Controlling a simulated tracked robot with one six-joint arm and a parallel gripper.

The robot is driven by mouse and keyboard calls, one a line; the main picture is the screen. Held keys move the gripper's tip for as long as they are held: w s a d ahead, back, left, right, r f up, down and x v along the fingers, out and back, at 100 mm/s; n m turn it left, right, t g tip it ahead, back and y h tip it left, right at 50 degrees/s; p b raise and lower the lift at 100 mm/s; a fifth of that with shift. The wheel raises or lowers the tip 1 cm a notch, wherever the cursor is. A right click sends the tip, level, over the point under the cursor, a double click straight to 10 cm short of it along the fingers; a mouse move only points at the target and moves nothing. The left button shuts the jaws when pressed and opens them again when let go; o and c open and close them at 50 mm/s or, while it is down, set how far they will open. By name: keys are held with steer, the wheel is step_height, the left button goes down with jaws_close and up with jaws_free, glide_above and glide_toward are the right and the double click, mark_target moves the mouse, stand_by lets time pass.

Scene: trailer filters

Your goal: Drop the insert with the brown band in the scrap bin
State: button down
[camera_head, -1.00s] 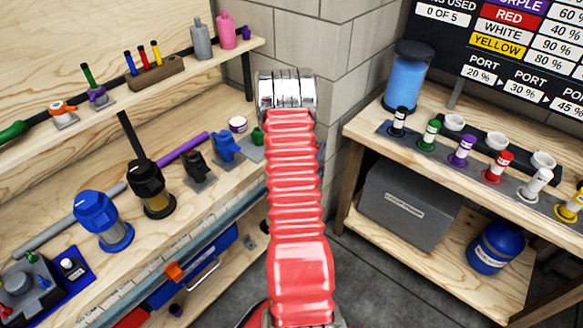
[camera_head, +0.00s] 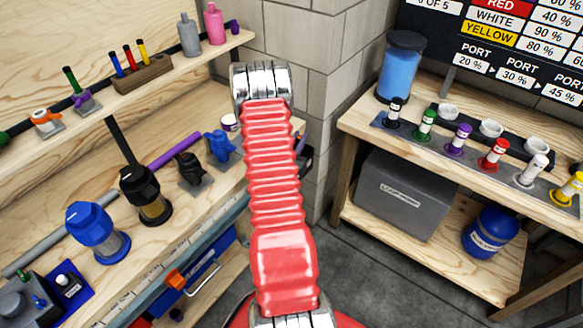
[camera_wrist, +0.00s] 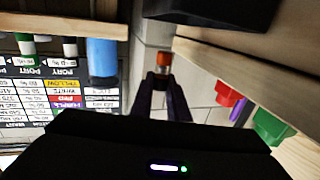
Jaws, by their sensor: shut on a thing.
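In the wrist view my gripper (camera_wrist: 167,84) is shut on a small insert (camera_wrist: 165,60). Its orange-brown end sticks out past the fingertips, and the rest is partly hidden between the fingers. In the head view my red arm covers most of the gripper and the insert. I cannot surely identify the scrap bin. A grey box (camera_head: 403,195) with an unreadable label stands on the lower shelf at the right, and a blue drum (camera_head: 490,232) is beside it.
Several colour-banded inserts (camera_head: 458,140) stand in a row on the right bench, near a blue cylinder (camera_head: 401,70). Filter housings (camera_head: 146,192) crowd the left bench (camera_head: 70,185). Red (camera_wrist: 222,95) and green (camera_wrist: 270,125) bins show in the wrist view. Grey floor is open between the benches.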

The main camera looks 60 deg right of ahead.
steer(key=shift+f, duration=2.75)
steer(key=c, duration=1.6)
jaws_free()
steer(key=shift+a, duration=0.1)
steer(key=a, duration=0.4)
steer(key=s+a, duration=0.1)
steer(key=a, duration=0.8)
steer(key=shift+s+a, duration=0.25)
steer(key=shift+a, duration=0.05)
